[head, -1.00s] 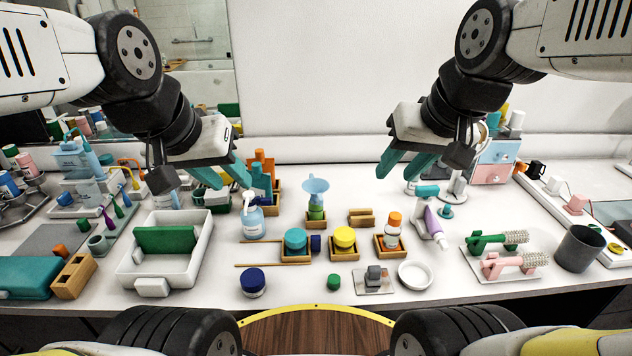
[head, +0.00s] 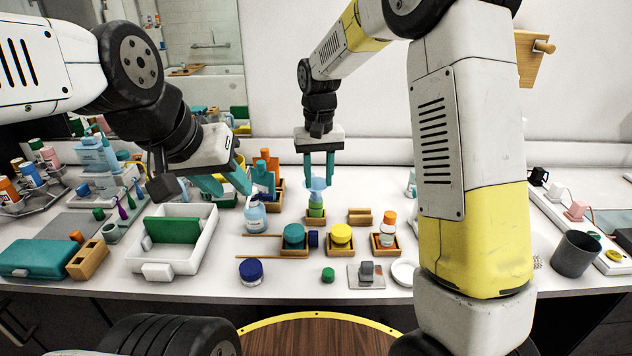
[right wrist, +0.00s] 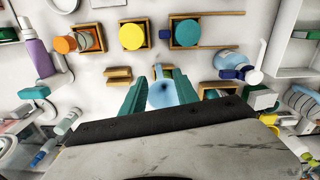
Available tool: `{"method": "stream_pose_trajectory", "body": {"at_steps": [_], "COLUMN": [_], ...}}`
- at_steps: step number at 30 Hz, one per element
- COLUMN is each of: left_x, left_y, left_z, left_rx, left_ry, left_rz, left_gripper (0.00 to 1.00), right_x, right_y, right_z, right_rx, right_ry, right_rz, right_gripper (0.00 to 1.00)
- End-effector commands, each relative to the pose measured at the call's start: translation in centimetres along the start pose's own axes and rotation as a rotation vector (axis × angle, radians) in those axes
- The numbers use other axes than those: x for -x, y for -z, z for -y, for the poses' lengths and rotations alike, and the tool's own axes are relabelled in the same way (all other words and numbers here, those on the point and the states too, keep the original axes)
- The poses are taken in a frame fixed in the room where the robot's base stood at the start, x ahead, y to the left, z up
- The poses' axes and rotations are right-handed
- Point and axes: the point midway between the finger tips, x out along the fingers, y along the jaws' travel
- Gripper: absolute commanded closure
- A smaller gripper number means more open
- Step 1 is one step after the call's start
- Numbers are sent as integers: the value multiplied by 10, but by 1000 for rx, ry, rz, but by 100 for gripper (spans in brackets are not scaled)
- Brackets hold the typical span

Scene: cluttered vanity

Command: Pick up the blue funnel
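The blue funnel (head: 316,194) sits upright on a small green container (head: 316,211) at the middle of the vanity. It also shows in the right wrist view (right wrist: 162,96). My right gripper (head: 318,181) points straight down over it, with one teal finger on each side of the funnel's rim. The fingers are apart with the funnel between them; firm contact is not visible. My left gripper (head: 229,188) is open and empty above the pump bottle area, left of the funnel.
A pump bottle (head: 255,215) stands left of the funnel. In front are wooden trays with a teal jar (head: 294,235), a yellow jar (head: 341,234) and an orange-capped bottle (head: 388,228). A small wooden block (head: 361,216) lies to the right.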

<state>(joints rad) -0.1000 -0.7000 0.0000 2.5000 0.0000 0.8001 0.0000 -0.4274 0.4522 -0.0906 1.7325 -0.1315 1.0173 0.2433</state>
Motion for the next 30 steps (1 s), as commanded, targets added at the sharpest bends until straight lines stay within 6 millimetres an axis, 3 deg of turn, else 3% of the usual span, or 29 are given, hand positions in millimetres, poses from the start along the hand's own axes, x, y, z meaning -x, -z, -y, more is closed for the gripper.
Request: {"method": "stream_pose_trajectory", "body": {"at_steps": [15,23,24,30], "left_x": [0,0,0,0], "left_y": [0,0,0,0], "left_z": [0,0,0,0], "left_rx": [0,0,0,0], "left_ry": [0,0,0,0], "left_rz": [0,0,0,0], "left_gripper": [64,64,64,64], "right_x": [-67,-71,-71,-70], "right_y": [-1,0,0,0], "right_z": [-2,-2,-2,-2], "right_rx": [-1,-1,-1,-1], "right_ry": [0,1,1,1], "right_rz": [3,-1,-1,-1], "right_gripper": [64,64,66,100]}}
